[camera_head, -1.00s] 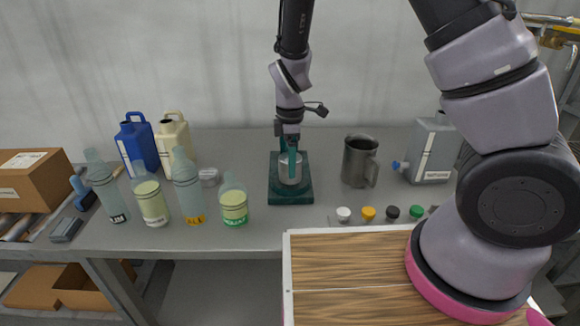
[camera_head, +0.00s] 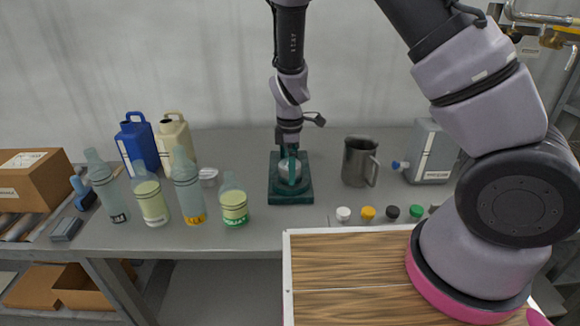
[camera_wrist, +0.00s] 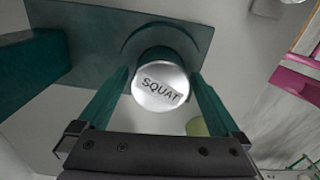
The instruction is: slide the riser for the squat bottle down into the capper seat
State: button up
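The riser (camera_wrist: 158,92) is a short silvery cylinder with the word SQUAT on its top face. It also shows in the head view (camera_head: 284,170), partly covered by a green finger. The capper (camera_head: 290,197) is a dark green stand with a square base on the bench, right under my gripper. In the wrist view a dark round part, seemingly the seat (camera_wrist: 158,55), shows just behind the riser. How deep the riser sits in it is hidden.
Several bottles stand left of the capper, the nearest a squat one with a green label (camera_head: 234,204). A grey metal jug (camera_head: 358,163) stands to the right. Several small caps (camera_head: 368,213) lie in a row at front right. A wood-topped surface (camera_head: 345,270) is in front.

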jog(key=shift+r, duration=3.95)
